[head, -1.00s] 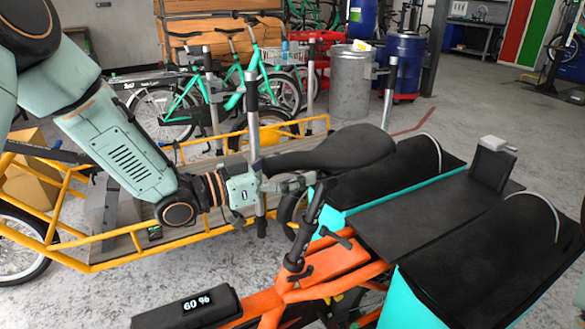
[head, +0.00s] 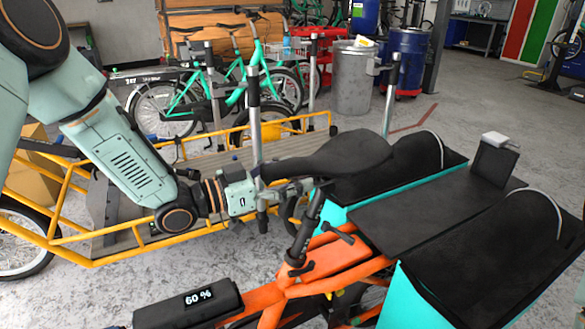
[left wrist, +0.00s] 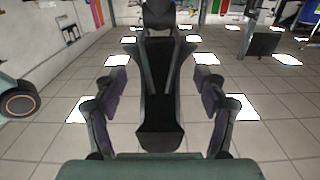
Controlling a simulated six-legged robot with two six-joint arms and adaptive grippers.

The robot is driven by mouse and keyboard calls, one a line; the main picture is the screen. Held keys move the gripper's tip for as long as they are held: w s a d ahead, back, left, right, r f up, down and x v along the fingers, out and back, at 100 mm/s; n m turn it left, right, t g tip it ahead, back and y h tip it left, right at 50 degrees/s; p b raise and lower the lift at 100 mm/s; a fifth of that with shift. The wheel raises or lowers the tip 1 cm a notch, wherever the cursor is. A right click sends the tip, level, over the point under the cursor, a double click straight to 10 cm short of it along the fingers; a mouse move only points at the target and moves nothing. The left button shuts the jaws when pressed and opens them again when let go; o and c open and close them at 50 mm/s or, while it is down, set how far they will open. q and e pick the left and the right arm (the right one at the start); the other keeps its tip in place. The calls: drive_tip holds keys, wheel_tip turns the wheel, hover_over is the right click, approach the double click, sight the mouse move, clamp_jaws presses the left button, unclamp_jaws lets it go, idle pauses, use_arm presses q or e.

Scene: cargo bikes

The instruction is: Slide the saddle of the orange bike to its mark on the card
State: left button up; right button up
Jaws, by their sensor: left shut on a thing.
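The orange bike (head: 340,262) stands low in the head view, with a black grip and a display reading 60 %. Its long black saddle (head: 345,155) lies above it, its narrow end to the left. My left gripper (head: 292,188) is shut on the saddle, just under its narrow part. In the left wrist view the dark saddle (left wrist: 160,105) runs between the two fingers of my left gripper (left wrist: 160,112). The fingertips are partly hidden in the head view. I cannot make out the card or its mark. My right gripper is not in view.
Black-topped turquoise boxes (head: 440,285) flank a dark centre panel at the right. A dark upright block (head: 493,165) with a pale top stands there. A yellow-framed cargo bike (head: 130,245) is behind my left arm. Turquoise bikes and barrels stand farther back, with bare floor at right.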

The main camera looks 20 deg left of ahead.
use_arm(q)
drive_tip(key=o, duration=1.8)
drive_tip(key=shift+c, duration=0.2)
wheel_tip(320, 180, up, 10)
drive_tip(key=shift+r, duration=0.1)
